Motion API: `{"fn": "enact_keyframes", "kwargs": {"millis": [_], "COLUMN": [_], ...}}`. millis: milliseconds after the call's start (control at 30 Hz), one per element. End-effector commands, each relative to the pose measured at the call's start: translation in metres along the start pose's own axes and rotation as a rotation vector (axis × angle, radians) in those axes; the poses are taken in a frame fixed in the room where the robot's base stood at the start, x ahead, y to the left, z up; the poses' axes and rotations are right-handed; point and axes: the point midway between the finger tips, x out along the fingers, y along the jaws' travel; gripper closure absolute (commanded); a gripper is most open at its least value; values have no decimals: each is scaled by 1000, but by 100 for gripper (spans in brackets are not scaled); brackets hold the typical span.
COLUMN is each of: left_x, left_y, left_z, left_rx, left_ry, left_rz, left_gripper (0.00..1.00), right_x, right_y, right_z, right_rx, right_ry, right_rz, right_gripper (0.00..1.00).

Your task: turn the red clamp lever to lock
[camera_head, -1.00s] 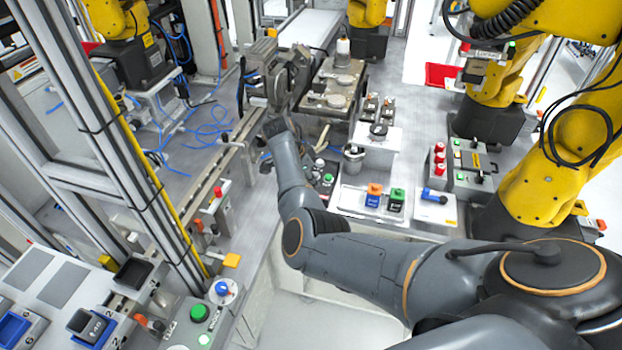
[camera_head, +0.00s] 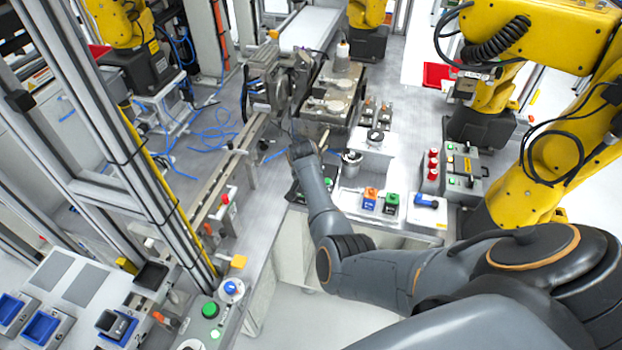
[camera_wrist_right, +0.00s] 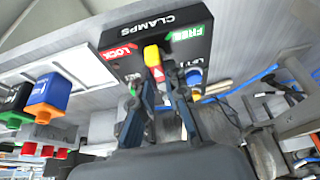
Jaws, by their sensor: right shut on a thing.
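In the right wrist view a black box marked CLAMPS (camera_wrist_right: 205,45) carries a red LOCK label (camera_wrist_right: 118,52) on the left and a green FREE label (camera_wrist_right: 188,35) on the right. The lever, with a yellow end and a red part (camera_wrist_right: 157,74), points between the two labels. My right gripper (camera_wrist_right: 158,92) has its dark fingers on either side of the lever and is shut on it. The fingers hide the lever's lower part. In the head view my right arm reaches in from the right, and its gripper is hidden. My left gripper is not in view.
Beside the box stand an orange-topped block (camera_head: 371,193) and a green-topped block (camera_head: 391,199) on a white plate. A grey machine (camera_head: 275,80) stands beyond my wrist. A long rail (camera_head: 215,185) runs on the left. Yellow robot arms (camera_head: 570,150) stand at the right.

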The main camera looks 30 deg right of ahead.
Motion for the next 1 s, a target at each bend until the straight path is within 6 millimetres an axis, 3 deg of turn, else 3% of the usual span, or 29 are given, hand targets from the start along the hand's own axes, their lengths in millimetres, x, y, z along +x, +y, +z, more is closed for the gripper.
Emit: {"fn": "enact_keyframes", "kwargs": {"millis": [600,1000], "left_x": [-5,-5], "left_y": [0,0], "left_z": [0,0], "left_rx": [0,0], "left_ry": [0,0], "left_rz": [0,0], "left_gripper": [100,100], "right_x": [0,0], "right_y": [0,-2], "right_z": [-1,-1], "right_rx": [-506,-672], "right_ry": [2,2], "right_rz": [-208,-277], "right_gripper": [100,100]}}
